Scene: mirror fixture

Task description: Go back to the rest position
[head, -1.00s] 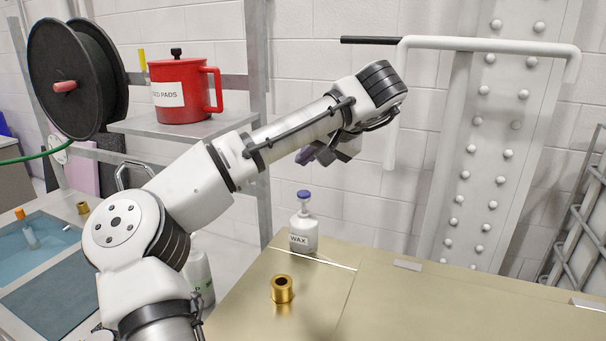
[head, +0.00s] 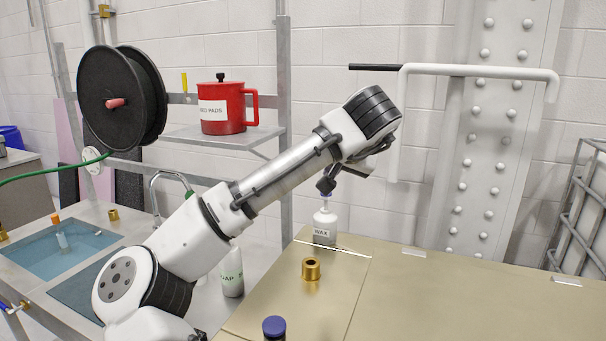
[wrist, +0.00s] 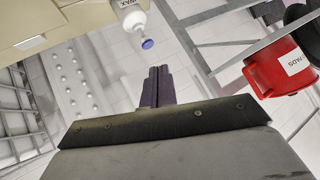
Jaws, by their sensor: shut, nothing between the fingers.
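My gripper (head: 326,184) hangs from the raised arm in the middle of the head view. Its dark fingers are closed together and empty; the wrist view shows them side by side (wrist: 158,88). In the head view the fingers overlap the top of the white WAX bottle (head: 325,226), which stands at the back edge of the brass-coloured bench top (head: 450,290). In the wrist view the bottle (wrist: 129,16) with its purple top (wrist: 147,43) is apart from the fingertips.
A brass bushing (head: 311,269) and a blue-capped container (head: 274,328) stand on or near the bench. A white bent pipe handle (head: 480,71) is behind my wrist. A red PADS pitcher (head: 226,112) and a black reel (head: 120,100) are at the left. The bench's right side is mostly clear.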

